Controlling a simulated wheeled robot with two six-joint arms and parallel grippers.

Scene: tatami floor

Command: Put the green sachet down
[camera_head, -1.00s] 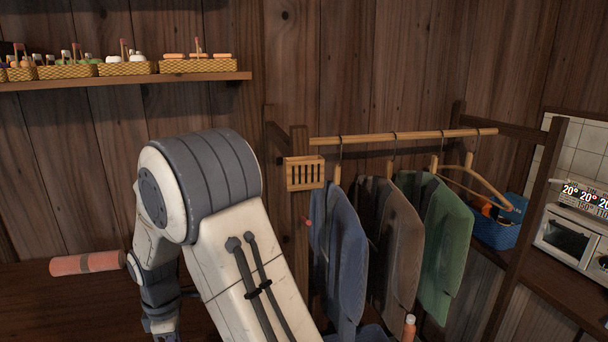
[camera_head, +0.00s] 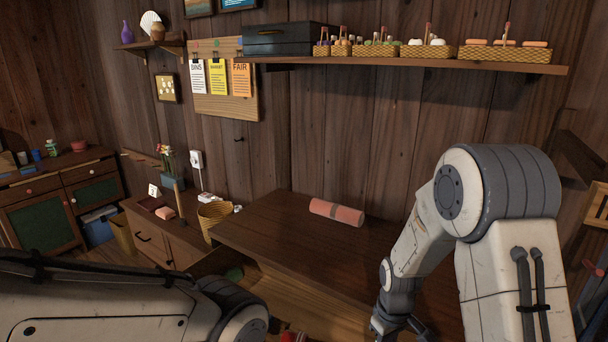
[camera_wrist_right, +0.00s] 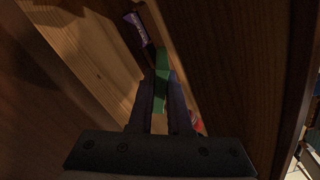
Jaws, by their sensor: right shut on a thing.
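The green sachet (camera_wrist_right: 162,78) shows in the right wrist view as a narrow green strip between the fingertips of my right gripper (camera_wrist_right: 162,96). The gripper is shut on it, above or inside a light wooden space like an open drawer; I cannot tell whether the sachet touches the bottom. In the head view my right arm reaches down at the right, and its fingers and the sachet are out of sight. My left arm crosses the lower left of the head view, its gripper out of frame.
A purple packet (camera_wrist_right: 138,28) lies in the wooden space, with a red thing (camera_wrist_right: 196,121) beside the fingers. A dark wooden wall borders it. The dark tabletop (camera_head: 275,230) holds a pink roll (camera_head: 337,212) and is otherwise mostly clear. A woven basket (camera_head: 214,214) stands at its left.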

